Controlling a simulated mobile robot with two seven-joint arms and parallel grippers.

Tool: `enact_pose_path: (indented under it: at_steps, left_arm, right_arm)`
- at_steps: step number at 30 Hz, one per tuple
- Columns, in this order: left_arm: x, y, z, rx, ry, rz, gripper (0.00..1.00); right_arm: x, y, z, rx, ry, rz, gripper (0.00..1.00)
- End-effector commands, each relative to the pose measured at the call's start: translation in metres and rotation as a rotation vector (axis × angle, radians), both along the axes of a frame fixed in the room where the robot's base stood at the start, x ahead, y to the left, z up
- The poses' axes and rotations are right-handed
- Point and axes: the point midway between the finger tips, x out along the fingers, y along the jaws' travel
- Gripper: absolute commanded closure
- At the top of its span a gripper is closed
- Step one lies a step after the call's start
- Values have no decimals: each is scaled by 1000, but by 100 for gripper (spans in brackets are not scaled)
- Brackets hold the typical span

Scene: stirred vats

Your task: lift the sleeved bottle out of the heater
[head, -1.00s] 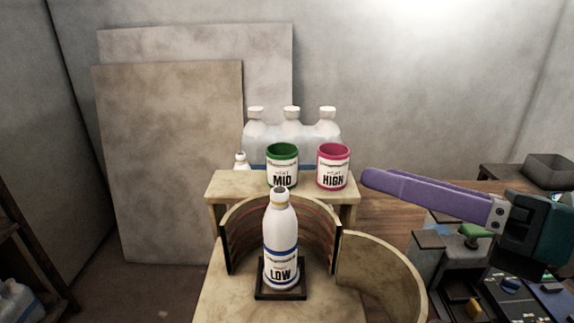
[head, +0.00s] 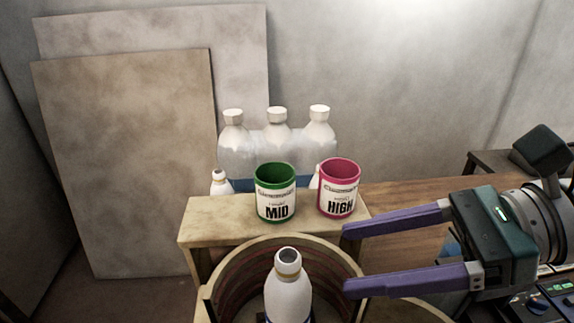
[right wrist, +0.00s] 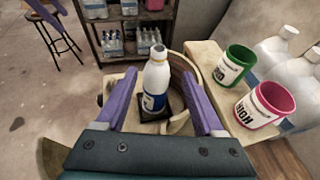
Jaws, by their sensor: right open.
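The white bottle (head: 287,298) with a dark open mouth stands upright inside the round heater (head: 225,268). The bottom of the head view cuts off its lower part. In the right wrist view the bottle (right wrist: 157,80) shows its blue-banded sleeve and stands on a dark square plate (right wrist: 150,112). My right gripper (head: 346,260) is open and empty, its purple fingers pointing left, just right of the bottle. In the right wrist view the bottle appears between and beyond the fingertips, not gripped. A purple bar (right wrist: 45,12) there looks like part of my left gripper; its jaws cannot be made out.
A green MID sleeve (head: 276,192) and a pink HIGH sleeve (head: 339,188) stand on the shelf (head: 215,216) behind the heater. Large clear bottles (head: 276,150) stand farther back. A stool (right wrist: 68,43) and a rack (right wrist: 110,45) show in the right wrist view.

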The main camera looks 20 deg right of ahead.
Motion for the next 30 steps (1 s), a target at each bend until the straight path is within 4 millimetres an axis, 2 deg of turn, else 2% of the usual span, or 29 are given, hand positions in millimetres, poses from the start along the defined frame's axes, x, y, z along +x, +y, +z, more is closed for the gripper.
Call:
enact_pose_path:
  at_steps: [9,15,26,30]
  left_arm:
    - [0,0,17,0,0,0,0]
    - [0,0,20,0,0,0,0]
    - [0,0,20,0,0,0,0]
    - [0,0,20,0,0,0,0]
  right_arm:
    - [28,46,-18,5,-1,-1,30]
    - [39,64,-29,3,-1,-1,30]
    - [41,69,-32,0,-1,0,30]
    - [41,69,-32,0,-1,0,44]
